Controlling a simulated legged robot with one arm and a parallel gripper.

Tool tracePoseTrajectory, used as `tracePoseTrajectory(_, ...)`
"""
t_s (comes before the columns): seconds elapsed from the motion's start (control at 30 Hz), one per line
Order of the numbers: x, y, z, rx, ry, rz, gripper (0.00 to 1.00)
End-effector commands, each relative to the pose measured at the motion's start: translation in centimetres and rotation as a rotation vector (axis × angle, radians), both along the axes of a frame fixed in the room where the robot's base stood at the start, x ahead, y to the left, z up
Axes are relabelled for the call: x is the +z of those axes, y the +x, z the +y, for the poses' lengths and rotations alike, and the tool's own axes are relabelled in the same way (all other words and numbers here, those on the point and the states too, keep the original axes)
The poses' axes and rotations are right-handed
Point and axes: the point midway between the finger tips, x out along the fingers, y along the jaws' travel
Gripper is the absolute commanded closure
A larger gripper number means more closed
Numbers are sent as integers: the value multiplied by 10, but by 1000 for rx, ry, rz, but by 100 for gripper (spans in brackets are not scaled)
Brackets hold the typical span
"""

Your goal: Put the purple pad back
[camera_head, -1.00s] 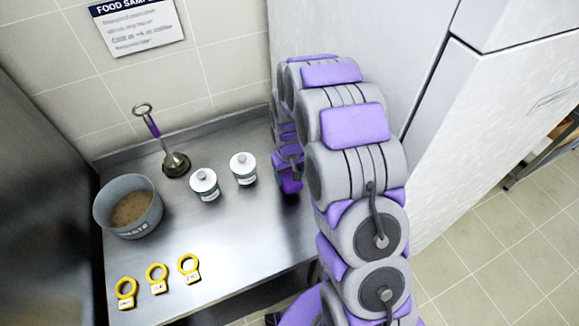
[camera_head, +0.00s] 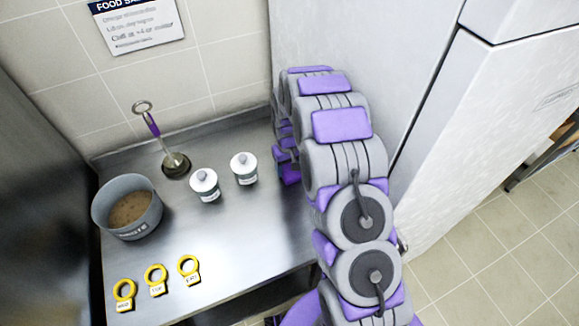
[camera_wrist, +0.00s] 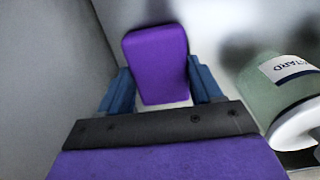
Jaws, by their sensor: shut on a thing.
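The purple pad (camera_wrist: 157,62) is a flat block with rounded corners. In the wrist view it sits between the two blue fingers of my gripper (camera_wrist: 163,88), which is shut on it. A pale surface shows around it; whether the pad touches that surface I cannot tell. In the head view my arm hides the pad, and my gripper's fingers cannot be made out there.
A jar (camera_wrist: 285,90) with a white lid is close right of my gripper. On the steel counter (camera_head: 235,240) stand two white-lidded jars (camera_head: 205,185) (camera_head: 244,168), a grey waste tub (camera_head: 127,207), a purple-handled utensil (camera_head: 152,124) and yellow ring tags (camera_head: 156,280). A tall white cabinet (camera_head: 480,110) is right.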

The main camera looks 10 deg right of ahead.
Motion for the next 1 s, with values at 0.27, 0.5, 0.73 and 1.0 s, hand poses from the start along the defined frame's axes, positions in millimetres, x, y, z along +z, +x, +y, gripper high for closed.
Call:
tracePoseTrajectory(0.27,-2,0,-2,1,2,1,25)
tracePoseTrajectory(0.5,-2,0,-4,1,5,1,10)
tracePoseTrajectory(0.73,0,0,-1,1,2,0,10)
tracePoseTrajectory(1.0,28,0,-2,1,2,0,10)
